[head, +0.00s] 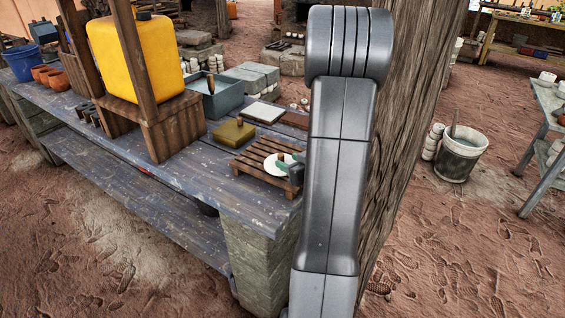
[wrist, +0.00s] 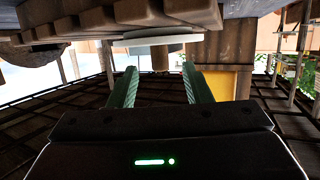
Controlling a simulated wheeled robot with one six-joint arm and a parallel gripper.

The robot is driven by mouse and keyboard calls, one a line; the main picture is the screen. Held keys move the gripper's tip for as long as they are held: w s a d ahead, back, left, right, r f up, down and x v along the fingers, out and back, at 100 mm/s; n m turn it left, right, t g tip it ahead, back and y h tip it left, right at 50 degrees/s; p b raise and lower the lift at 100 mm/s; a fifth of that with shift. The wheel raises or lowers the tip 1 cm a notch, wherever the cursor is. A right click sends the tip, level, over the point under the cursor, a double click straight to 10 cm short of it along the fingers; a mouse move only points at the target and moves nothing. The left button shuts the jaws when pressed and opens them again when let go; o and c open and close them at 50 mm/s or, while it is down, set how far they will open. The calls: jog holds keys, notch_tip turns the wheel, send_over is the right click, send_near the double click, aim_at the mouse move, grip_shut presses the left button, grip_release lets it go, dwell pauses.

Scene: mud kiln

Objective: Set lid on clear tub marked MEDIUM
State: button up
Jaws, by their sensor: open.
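A round white lid (head: 273,167) lies on a slatted wooden rack (head: 250,162) at the near right of the bench, partly covered by my gripper. In the wrist view, which looks upside down, the white lid (wrist: 150,39) shows edge-on with a brownish knob (wrist: 160,58). My gripper (wrist: 158,80) is open, its two green fingers pointing at the lid, with the knob in line with the gap between them. In the head view my gripper (head: 287,165) is at the rack, mostly hidden by my arm. I see no clear tub marked MEDIUM.
The plank bench (head: 190,160) also holds an olive block with a knob (head: 232,133), a white tile (head: 262,112), a teal bin (head: 220,98) and a yellow jerrycan (head: 140,60) on a wooden stand. A thick wooden post (head: 415,130) stands right of my arm.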

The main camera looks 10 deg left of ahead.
aim_at(283, 158)
jog(key=x, duration=0.5)
jog(key=shift+b, duration=0.35)
grip_shut()
